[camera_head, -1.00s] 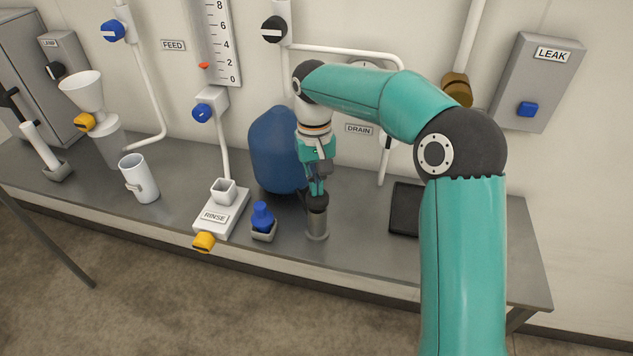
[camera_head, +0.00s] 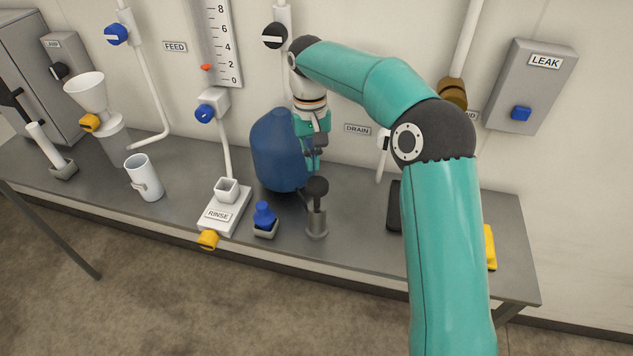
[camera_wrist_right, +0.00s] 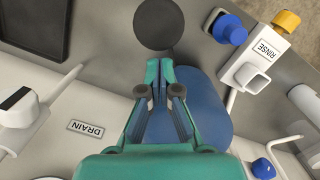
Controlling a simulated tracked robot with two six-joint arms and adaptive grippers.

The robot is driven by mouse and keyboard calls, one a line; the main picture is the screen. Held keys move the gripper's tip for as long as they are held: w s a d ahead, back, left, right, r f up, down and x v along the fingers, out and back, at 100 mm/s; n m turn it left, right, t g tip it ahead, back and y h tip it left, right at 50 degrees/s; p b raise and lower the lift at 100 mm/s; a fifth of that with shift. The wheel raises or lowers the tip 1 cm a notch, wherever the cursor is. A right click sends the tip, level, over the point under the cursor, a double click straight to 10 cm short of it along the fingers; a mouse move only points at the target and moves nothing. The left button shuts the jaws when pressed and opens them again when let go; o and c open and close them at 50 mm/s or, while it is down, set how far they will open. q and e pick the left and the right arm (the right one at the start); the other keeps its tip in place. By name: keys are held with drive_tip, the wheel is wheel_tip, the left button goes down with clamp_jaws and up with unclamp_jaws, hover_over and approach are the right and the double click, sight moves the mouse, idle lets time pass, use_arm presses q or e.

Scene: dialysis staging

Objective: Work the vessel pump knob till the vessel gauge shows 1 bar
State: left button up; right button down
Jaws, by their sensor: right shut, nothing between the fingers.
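The pump knob (camera_head: 317,187) is a dark round ball on a thin stem, standing raised above its grey cylinder (camera_head: 317,224) on the bench. My right gripper (camera_head: 313,168) is shut and empty, just above and behind the knob. In the right wrist view, the shut fingertips (camera_wrist_right: 160,98) point toward the knob (camera_wrist_right: 155,25), with a gap in the picture between them. The blue vessel (camera_head: 278,150) stands behind and left of the pump, partly covered by my gripper. No vessel gauge reading can be seen; my right arm hides part of the wall. My left gripper is out of view.
A blue-topped item (camera_head: 264,216) and the white RINSE unit (camera_head: 222,212) stand left of the pump. A white mug (camera_head: 146,178) is farther left. A dark tray (camera_head: 394,207) and a yellow object (camera_head: 490,247) lie right, partly behind my arm.

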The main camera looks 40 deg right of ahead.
wheel_tip(320, 180, up, 8)
drive_tip(key=shift+w, duration=0.35)
drive_tip(key=shift+d, duration=0.15)
idle(0.4)
